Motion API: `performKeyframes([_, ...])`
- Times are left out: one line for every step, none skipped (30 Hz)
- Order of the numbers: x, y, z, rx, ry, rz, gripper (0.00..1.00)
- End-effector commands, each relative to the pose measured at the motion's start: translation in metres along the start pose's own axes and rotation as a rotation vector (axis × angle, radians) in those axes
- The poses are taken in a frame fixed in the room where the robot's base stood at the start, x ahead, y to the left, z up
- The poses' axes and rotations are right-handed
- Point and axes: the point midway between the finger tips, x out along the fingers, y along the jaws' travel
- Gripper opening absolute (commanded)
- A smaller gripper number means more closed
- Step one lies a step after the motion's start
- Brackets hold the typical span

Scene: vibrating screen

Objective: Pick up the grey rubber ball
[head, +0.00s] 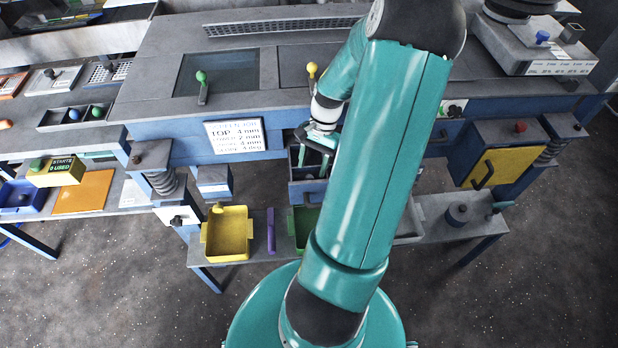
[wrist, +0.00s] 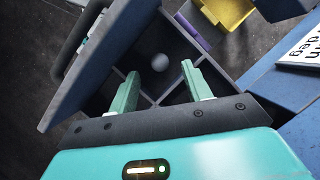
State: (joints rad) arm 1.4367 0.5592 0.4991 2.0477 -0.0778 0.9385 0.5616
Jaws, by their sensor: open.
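The grey rubber ball (wrist: 160,62) lies in one compartment of a dark blue divided drawer (wrist: 95,58) in the wrist view. My gripper (wrist: 159,70) is open, with its two green fingers pointing into the drawer, one on each side of the ball in the picture. The fingers look apart from the ball; how far above it they are I cannot tell. In the head view my gripper (head: 316,150) is over the drawer (head: 294,172) under the screen's front panel. There I cannot make out the ball, and my arm hides part of the drawer.
Drawer walls and dividers stand close around my fingers. A yellow bin (head: 227,234), a purple bar (head: 271,231) and a green bin (head: 301,228) are on the lower shelf. A compartment tray (head: 60,124) with coloured balls is at left. A yellow door (head: 490,167) is at right.

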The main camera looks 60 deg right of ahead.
Motion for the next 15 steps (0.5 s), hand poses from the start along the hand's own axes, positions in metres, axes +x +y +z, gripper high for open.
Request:
performKeyframes([0.010,0.001,0.000,0.002,-0.006,0.000,0.49])
performKeyframes([0.014,0.001,0.000,0.001,-0.006,0.000,0.49])
performKeyframes([0.020,0.001,0.001,0.001,-0.005,0.000,0.49])
performKeyframes([0.024,0.000,0.001,0.001,-0.005,0.000,0.49])
performKeyframes([0.027,0.000,0.001,0.001,-0.003,0.000,0.49])
performKeyframes([0.029,-0.001,0.000,0.000,-0.001,-0.001,0.49])
performKeyframes([0.031,-0.001,0.001,0.000,-0.001,-0.001,0.49])
performKeyframes([0.032,-0.001,0.001,0.000,-0.001,-0.001,0.49])
performKeyframes([0.032,-0.001,0.000,0.001,0.000,-0.001,0.49])
performKeyframes([0.032,-0.001,0.000,0.001,0.000,-0.001,0.49])
performKeyframes([0.032,-0.001,0.000,0.001,0.000,-0.001,0.49])
performKeyframes([0.032,-0.001,0.000,0.001,0.000,-0.001,0.49])
performKeyframes([0.032,-0.001,0.000,0.001,0.000,-0.001,0.49])
performKeyframes([0.032,-0.001,0.000,0.001,0.000,-0.001,0.49])
performKeyframes([0.032,-0.001,0.000,0.001,0.000,-0.001,0.41])
